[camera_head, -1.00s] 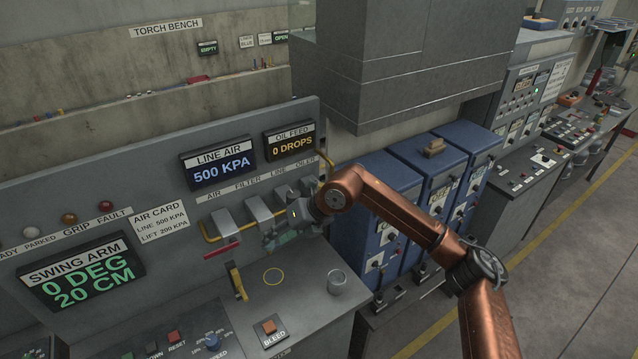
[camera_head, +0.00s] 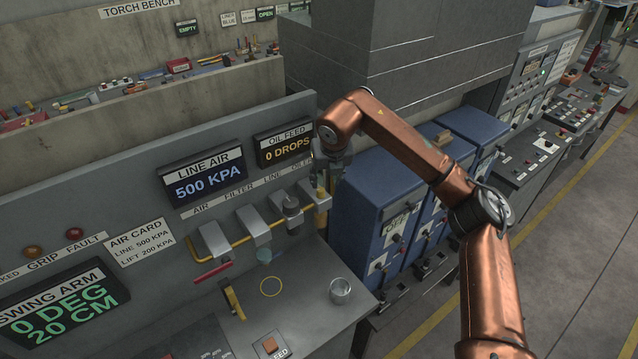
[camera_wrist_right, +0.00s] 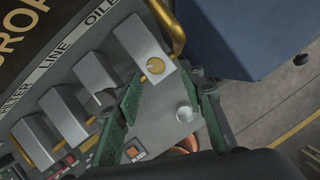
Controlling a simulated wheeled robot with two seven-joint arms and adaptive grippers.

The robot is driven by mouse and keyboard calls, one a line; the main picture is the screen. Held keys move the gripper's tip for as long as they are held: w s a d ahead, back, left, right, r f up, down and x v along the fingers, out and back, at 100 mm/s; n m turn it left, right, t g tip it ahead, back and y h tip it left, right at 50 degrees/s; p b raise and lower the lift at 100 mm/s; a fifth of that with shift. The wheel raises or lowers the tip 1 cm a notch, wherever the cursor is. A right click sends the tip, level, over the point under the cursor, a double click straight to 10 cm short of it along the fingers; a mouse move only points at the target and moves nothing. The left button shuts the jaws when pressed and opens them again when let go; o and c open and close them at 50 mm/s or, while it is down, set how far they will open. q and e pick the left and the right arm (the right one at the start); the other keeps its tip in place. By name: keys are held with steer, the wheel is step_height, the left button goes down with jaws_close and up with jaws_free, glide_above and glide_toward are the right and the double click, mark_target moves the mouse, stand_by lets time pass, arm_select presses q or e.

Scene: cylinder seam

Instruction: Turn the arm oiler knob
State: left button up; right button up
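The oiler (camera_wrist_right: 140,48) is a grey block at the right end of a row of similar units under the AIR, FILTER, LINE, OILER labels. Its round brass knob (camera_wrist_right: 155,66) faces the right wrist camera. In the head view my right gripper (camera_head: 325,185) points down at the oiler and hides much of it. In the wrist view its green-padded fingers (camera_wrist_right: 164,88) are spread apart, with the knob near the gap between their tips. Contact cannot be told. The OIL FEED display (camera_head: 285,146) reads 0 DROPS. My left gripper is not in view.
The LINE AIR display (camera_head: 202,174) reads 500 KPA. A yellow pipe (camera_wrist_right: 172,28) curves close beside the oiler. A metal cup (camera_head: 340,291) and a yellow ring mark (camera_head: 271,286) are on the bench below. Blue cabinets (camera_head: 372,205) stand to the right.

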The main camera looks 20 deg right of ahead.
mark_target(321, 190)
steer(key=x, duration=0.2)
steer(key=a+p+x, duration=0.1)
steer(key=x, duration=0.2)
steer(key=shift+w+f, duration=0.2)
steer(key=shift+f, duration=0.2)
steer(key=shift+d+f, duration=0.1)
steer(key=shift+f, duration=0.15)
steer(key=shift+c, duration=1.3)
steer(key=c, duration=0.5)
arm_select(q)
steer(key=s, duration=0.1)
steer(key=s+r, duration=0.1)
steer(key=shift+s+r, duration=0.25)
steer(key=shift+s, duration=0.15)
arm_select(e)
jaws_close()
